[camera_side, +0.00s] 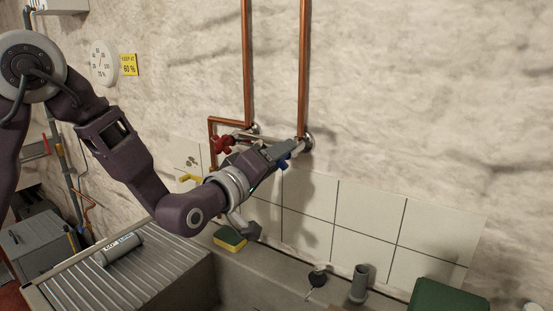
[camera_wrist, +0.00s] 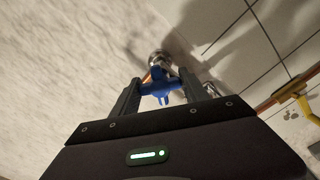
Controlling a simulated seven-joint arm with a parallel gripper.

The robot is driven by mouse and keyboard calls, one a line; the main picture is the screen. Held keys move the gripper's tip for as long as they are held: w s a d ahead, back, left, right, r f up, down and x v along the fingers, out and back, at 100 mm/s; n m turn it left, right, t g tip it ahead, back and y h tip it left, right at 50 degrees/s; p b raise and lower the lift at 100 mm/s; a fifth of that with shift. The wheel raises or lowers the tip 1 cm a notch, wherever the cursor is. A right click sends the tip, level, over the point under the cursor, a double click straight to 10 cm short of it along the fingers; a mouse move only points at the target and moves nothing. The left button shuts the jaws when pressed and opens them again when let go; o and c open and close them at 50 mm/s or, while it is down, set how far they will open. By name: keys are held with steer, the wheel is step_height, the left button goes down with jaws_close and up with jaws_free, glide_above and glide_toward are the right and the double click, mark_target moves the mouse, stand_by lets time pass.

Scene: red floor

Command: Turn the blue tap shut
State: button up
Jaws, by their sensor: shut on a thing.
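The blue tap (camera_wrist: 159,88) sits between the two fingers of my gripper (camera_wrist: 160,97) in the wrist view, and the fingers are shut on its handle. In the side view the blue tap (camera_side: 283,162) shows only as a small bit of blue beside my gripper (camera_side: 285,154), near the foot of the right copper pipe. Most of the handle is hidden there by the fingers. A red tap (camera_side: 222,144) is to the left, at the foot of the left pipe.
Copper pipes (camera_side: 302,70) run up the wall. A yellow handle (camera_side: 190,179) is at the left. Below are a sink with a yellow-green sponge (camera_side: 230,238), a black plug (camera_side: 316,279), a grey upright tube (camera_side: 359,284) and a green box (camera_side: 447,297). A grey cylinder (camera_side: 119,249) lies on the drainboard.

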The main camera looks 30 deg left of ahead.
steer(key=m, duration=0.5)
steer(key=shift+m, duration=0.3)
steer(key=m, duration=0.5)
stand_by(0.4)
steer(key=o, duration=1.4)
steer(key=shift+s, duration=0.1)
steer(key=s, duration=0.7)
